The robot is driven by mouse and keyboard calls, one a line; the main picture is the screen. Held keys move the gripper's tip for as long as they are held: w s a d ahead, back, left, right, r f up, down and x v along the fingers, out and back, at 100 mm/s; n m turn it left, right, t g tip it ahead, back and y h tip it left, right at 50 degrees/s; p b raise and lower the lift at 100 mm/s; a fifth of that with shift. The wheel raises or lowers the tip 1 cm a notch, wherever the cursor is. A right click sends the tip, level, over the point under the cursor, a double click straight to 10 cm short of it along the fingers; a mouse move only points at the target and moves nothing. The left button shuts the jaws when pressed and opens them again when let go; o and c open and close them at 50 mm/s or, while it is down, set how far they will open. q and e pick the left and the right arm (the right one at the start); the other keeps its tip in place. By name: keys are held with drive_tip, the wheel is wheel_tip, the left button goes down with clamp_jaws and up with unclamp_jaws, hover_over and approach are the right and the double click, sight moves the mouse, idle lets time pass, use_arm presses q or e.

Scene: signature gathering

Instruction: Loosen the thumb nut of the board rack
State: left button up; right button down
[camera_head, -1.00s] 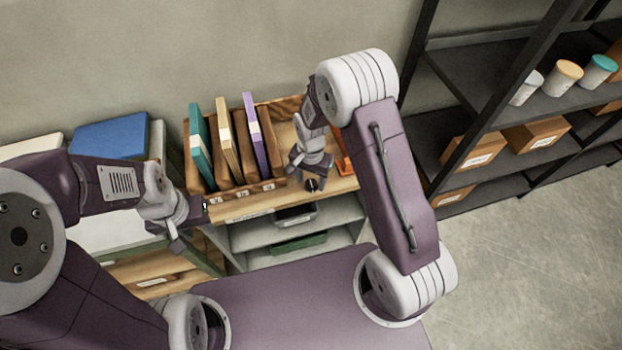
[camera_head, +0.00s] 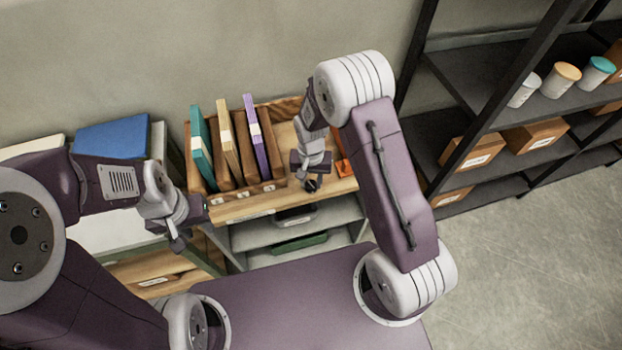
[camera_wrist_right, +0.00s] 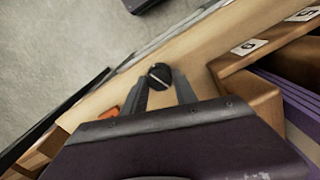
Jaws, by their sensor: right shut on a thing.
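The board rack (camera_head: 228,197) is a wooden holder on the table, with teal (camera_head: 199,150), beige (camera_head: 229,140) and purple (camera_head: 263,140) boards upright in it. The thumb nut (camera_wrist_right: 159,76) is a round black knob with a pale line across its face, right of the boards near the front edge; it also shows in the head view (camera_head: 312,185). My right gripper (camera_wrist_right: 160,90) reaches down from above, its two fingers shut on the sides of the thumb nut. My left gripper (camera_head: 181,240) hangs left of the rack, away from it; its jaws are unclear.
An orange object (camera_head: 343,165) lies just right of my right gripper. Grey shelves (camera_head: 280,235) are below the wooden top. A blue item (camera_head: 110,137) sits at left. A black shelving unit (camera_head: 445,80) with cups and boxes stands at right.

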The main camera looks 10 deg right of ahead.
sight(311, 183)
drive_tip(key=n, duration=0.3)
drive_tip(key=shift+r+n+p, duration=0.15)
drive_tip(key=shift+n+p, duration=0.25)
drive_tip(key=n, duration=0.3)
drive_tip(key=shift+w+n+p, duration=0.1)
drive_tip(key=shift+n+p, duration=0.2)
drive_tip(key=shift+p, duration=0.05)
drive_tip(key=n, duration=0.6)
drive_tip(key=shift+p, duration=0.4)
drive_tip(key=shift+n, duration=0.4)
drive_tip(key=c, duration=1.1)
unclamp_jaws()
drive_tip(key=shift+c, duration=0.2)
drive_tip(key=shift+o, duration=0.9)
wheel_tip(311, 183, up, 9)
